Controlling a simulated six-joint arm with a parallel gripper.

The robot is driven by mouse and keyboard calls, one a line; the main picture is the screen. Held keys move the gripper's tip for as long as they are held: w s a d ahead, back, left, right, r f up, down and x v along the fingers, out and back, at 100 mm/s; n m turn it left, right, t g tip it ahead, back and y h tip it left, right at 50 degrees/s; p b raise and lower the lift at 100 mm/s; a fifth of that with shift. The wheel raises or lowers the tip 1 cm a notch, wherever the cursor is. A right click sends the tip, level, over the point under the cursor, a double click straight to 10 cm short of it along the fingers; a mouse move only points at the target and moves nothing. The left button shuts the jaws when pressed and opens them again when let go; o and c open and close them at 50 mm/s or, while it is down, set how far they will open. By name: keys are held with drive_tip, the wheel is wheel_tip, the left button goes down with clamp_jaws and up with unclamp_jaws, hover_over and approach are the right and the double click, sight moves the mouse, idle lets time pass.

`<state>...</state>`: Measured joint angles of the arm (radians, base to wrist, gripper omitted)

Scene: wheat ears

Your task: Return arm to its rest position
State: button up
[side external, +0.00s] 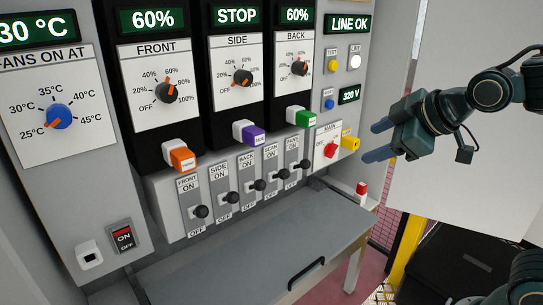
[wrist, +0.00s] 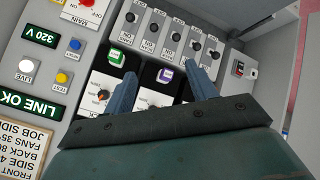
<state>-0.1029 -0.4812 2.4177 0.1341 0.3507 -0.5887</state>
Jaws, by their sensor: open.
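My gripper (side external: 375,141) is in the air at the right of the side external view, in front of the panel's right end. Its two blue fingers are apart, with nothing between them, and point left toward the panel. In the wrist view, my gripper (wrist: 170,65) shows both fingers spread against the panel, which appears upside down. I cannot tell its exact distance from the panel. The control panel (side external: 225,160) has FRONT (side external: 166,91), SIDE (side external: 243,77) and BACK (side external: 299,67) dials under displays reading 60%, STOP and 60%. The LINE OK display (side external: 346,24) is lit.
A row of black-knobbed levers (side external: 229,197) and a red MAIN switch (side external: 330,149) project from the panel. Orange (side external: 181,158), purple (side external: 251,135) and green (side external: 302,117) tagged blocks stick out above. A grey shelf (side external: 240,265) juts out below. A yellow post (side external: 405,258) stands at right.

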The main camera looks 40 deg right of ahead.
drive_tip(key=s+f+m+g, duration=0.4)
drive_tip(key=s+m, duration=0.2)
drive_tip(key=s, duration=0.7)
drive_tip(key=shift+m+y, duration=0.3)
drive_tip(key=shift+m, duration=0.1)
drive_tip(key=shift+a, duration=0.1)
